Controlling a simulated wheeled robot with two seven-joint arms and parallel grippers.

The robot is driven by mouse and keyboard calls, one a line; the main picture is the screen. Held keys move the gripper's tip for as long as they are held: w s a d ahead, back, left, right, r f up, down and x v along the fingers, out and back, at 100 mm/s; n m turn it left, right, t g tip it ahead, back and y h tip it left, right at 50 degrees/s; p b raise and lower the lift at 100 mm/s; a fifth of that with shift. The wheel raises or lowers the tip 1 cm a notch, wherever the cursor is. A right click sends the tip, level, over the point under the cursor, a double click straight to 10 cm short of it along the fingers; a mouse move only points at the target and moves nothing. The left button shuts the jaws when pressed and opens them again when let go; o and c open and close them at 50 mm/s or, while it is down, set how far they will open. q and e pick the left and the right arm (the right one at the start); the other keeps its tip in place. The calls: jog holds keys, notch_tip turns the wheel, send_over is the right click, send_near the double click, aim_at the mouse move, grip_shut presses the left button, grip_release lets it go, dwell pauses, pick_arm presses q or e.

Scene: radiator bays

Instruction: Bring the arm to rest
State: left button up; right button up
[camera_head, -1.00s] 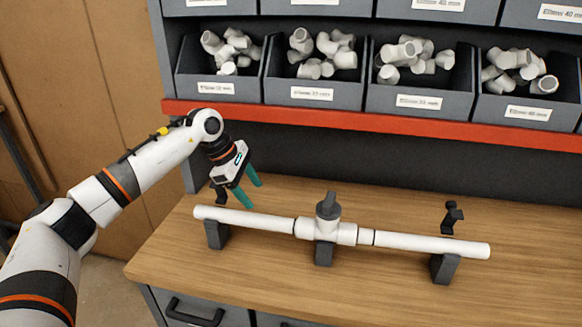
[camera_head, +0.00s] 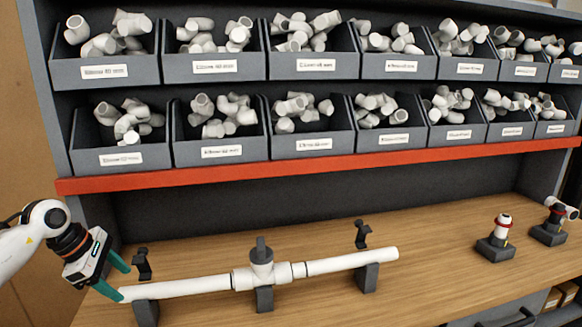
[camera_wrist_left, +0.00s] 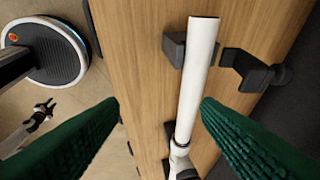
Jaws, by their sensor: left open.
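My left gripper (camera_head: 120,280) is at the left end of the pipe run in the head view. Its teal fingers are apart with nothing between them. In the left wrist view the open fingers (camera_wrist_left: 160,102) show dark green, with the white pipe (camera_wrist_left: 197,80) beyond them, apart from the pads as far as I can tell.
Black clamp brackets (camera_head: 142,264) and (camera_head: 362,234) stand behind the pipe. Two fixtures with fittings (camera_head: 496,240) and (camera_head: 552,225) stand at the right. Bins of white fittings (camera_head: 312,143) fill the shelves above the red rail (camera_head: 320,168). The bench between is clear.

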pick_arm(q)
jog(key=s+d+r+n+t+h, duration=0.1)
jog(key=d+n+t+h, duration=0.45)
jog(key=d, duration=0.75)
jog(key=s+d+r+n+t+h, duration=0.2)
jog(key=d+n+t+h, duration=0.35)
jog(key=d, duration=0.85)
jog(key=s+a+f+n+y, duration=0.4)
jog(key=a+f+n+y, duration=0.3)
jog(key=n, duration=0.8)
jog(key=s+a+f+n+y, duration=0.4)
jog(key=f+n+y, duration=0.4)
jog(key=n, duration=0.8)
jog(key=s+f+n+g, duration=0.4)
jog(key=s+f+g, duration=0.1)
jog(key=s, duration=0.6)
jog(key=s+f+n+g, duration=0.4)
jog(key=s+f+g, duration=0.15)
jog(key=s, duration=0.65)
notch_tip(320, 180, down, 24)
jog(key=g, duration=0.1)
jog(key=s+a+f+g, duration=0.1)
jog(key=s+a+f, duration=0.2)
jog(key=s+f, duration=1.4)
jog(key=shift+f+m, duration=0.3)
jog(key=shift+f, duration=0.05)
